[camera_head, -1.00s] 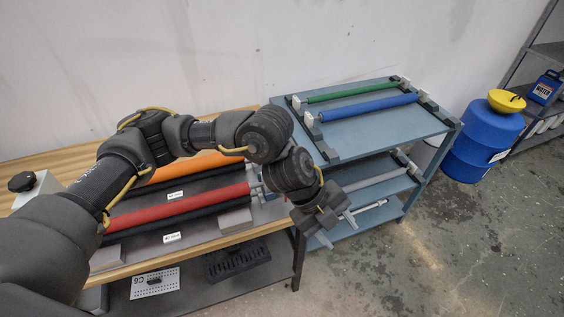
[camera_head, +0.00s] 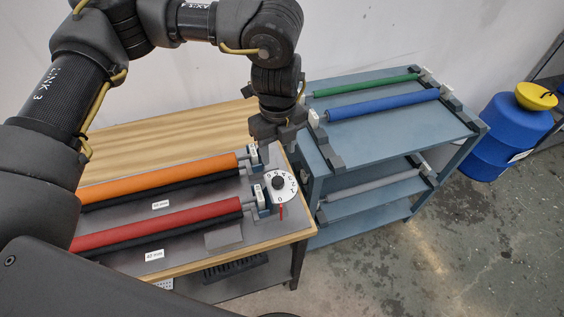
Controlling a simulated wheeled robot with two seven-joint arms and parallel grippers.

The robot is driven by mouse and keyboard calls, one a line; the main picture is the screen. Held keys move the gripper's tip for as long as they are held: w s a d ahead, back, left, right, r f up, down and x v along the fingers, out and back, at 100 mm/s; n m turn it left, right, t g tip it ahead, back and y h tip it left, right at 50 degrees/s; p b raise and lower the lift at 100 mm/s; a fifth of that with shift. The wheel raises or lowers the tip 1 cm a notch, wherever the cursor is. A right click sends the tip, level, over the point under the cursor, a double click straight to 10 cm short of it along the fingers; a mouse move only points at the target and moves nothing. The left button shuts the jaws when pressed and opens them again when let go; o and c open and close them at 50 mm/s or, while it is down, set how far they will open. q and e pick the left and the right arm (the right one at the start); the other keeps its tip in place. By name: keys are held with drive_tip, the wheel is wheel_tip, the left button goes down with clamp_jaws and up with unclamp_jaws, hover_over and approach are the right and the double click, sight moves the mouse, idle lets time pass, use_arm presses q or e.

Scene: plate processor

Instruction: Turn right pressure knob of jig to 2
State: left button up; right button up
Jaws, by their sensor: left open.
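The right pressure knob (camera_head: 278,183) of the jig is a dark knob on a white numbered dial (camera_head: 290,189) at the right end of the wooden table. A red pointer mark (camera_head: 281,212) sits below the dial; a digit that looks like 0 is nearest it, but the print is small. My left gripper (camera_head: 279,140) hangs fingers down above and behind the dial, apart from the knob, open and empty. Its fingertips are partly hard to make out against the jig. My right gripper is not in view.
An orange roller (camera_head: 160,179) and a red roller (camera_head: 155,224) lie on the jig left of the dial. A blue-grey rack (camera_head: 395,128) with green and blue rollers stands close to the right. A blue drum (camera_head: 507,140) is farther right.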

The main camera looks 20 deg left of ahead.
sight(278, 180)
use_arm(q)
drive_tip(key=shift+s+f+p, duration=0.25)
drive_tip(key=shift+f, duration=0.3)
drive_tip(key=shift+s+f+p, duration=0.25)
drive_tip(key=shift+f, duration=0.3)
drive_tip(key=f, duration=0.2)
drive_tip(key=f+p, duration=0.1)
drive_tip(key=f, duration=0.4)
drive_tip(key=shift+w+f, duration=0.1)
drive_tip(key=shift+w, duration=0.15)
drive_tip(key=shift+f+p, duration=0.3)
drive_tip(key=shift+f, duration=0.3)
drive_tip(key=c, duration=1)
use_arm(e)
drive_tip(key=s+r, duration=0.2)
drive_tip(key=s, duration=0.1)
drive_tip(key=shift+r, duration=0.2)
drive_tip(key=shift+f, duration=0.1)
